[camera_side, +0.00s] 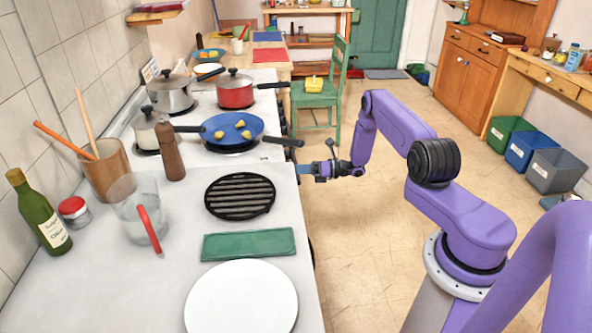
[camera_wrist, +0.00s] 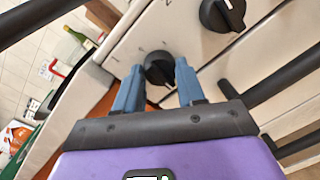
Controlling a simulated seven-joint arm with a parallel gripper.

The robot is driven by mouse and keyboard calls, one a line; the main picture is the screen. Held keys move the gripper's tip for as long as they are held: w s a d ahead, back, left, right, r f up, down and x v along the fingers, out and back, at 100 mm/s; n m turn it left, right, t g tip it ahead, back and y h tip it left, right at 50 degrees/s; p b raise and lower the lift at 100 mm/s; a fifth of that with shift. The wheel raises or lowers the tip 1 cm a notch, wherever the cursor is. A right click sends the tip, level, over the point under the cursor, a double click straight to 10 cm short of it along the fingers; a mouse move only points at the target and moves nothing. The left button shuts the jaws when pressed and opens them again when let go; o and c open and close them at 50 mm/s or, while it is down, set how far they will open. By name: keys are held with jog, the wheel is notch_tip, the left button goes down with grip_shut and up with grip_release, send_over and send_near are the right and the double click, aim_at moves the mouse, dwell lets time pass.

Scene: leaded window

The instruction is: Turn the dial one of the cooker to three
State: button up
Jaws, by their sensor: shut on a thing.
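The cooker's white front panel (camera_wrist: 180,22) fills the top of the wrist view. A black round dial (camera_wrist: 158,68) sits near the panel's left end, between the two blue-grey fingers of my gripper (camera_wrist: 159,72), which is shut on it. Faint marks show on the panel around this dial, too small to read. A second black dial (camera_wrist: 222,13) with a white pointer mark is further right, untouched. In the side view my gripper (camera_side: 307,170) is at the cooker's front edge, and the dials are hidden there.
Dark handle bars (camera_wrist: 285,75) stand out from the front near my gripper. A blue pan (camera_side: 232,126) with yellow pieces has its handle (camera_side: 284,141) over the front edge, just above my gripper. A red pot (camera_side: 235,92) stands behind. The floor (camera_side: 345,240) beside the counter is clear.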

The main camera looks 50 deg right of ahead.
jog(key=shift+s, duration=0.1)
jog(key=o, duration=1)
jog(key=shift+o, duration=0.2)
jog(key=shift+d, duration=0.1)
jog(key=v, duration=1.7)
jog(key=shift+s, duration=0.2)
